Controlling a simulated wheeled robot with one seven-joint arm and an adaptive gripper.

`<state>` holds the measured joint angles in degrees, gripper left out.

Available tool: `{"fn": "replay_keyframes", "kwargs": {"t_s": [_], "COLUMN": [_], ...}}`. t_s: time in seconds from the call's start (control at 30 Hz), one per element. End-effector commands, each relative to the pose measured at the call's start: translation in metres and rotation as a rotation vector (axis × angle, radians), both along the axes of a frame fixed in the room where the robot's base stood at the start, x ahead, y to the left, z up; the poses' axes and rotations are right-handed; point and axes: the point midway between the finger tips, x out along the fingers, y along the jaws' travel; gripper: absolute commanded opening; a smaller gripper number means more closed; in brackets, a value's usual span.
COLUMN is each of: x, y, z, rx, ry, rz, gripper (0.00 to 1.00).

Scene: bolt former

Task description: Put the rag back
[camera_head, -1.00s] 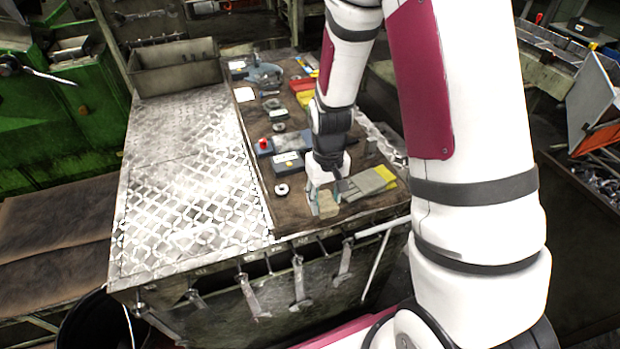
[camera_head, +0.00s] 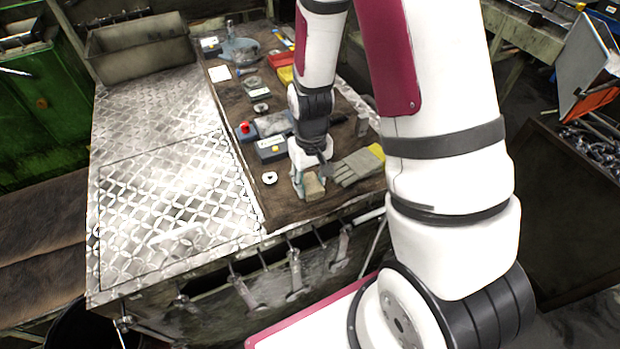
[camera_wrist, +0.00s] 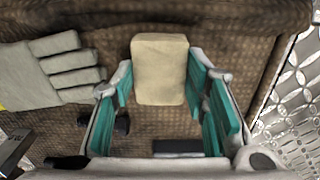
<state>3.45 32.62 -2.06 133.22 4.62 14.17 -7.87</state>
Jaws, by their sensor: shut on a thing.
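The rag is a folded beige block (camera_wrist: 160,70) between my gripper's teal finger pads in the wrist view. In the head view the rag (camera_head: 314,186) shows at the front of the brown mat on the bench. My gripper (camera_wrist: 158,82) is shut on it, with a pad at each side. In the head view my gripper (camera_head: 309,184) points down, low over the mat near the bench's front edge. I cannot tell whether the rag touches the mat.
A grey and yellow work glove (camera_head: 357,167) lies just right of my gripper. A dark box (camera_head: 271,149), a white ring (camera_head: 269,178) and a red-ended tool (camera_head: 245,130) lie to the left. The patterned metal plate (camera_head: 170,185) is bare. An empty metal bin (camera_head: 140,50) stands behind.

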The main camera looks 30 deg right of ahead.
Motion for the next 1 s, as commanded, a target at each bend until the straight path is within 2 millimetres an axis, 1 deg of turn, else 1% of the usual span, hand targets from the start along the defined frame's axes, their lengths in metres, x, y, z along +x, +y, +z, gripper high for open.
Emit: {"fn": "replay_keyframes", "kwargs": {"t_s": [0.03,0.07,0.1,0.4,0.57,0.67,0.77,1.0], "x": [0.0,0.0,0.0,0.0,0.001,0.002,0.002,0.002], "y": [0.0,0.0,0.0,0.0,0.0,0.0,0.0,0.0], "z": [-0.001,-0.001,-0.001,0.0,0.008,0.019,0.034,0.076], "rx": [0.0,0.0,0.0,0.0,0.0,0.0,-0.001,0.0], "ry": [0.0,0.0,0.0,0.0,-0.001,-0.004,-0.005,-0.005], "rz": [0.0,0.0,0.0,0.0,0.0,0.001,0.0,0.0], "gripper": [0.45,0.52,0.61,0.61,0.61,0.61,0.61,0.61]}}
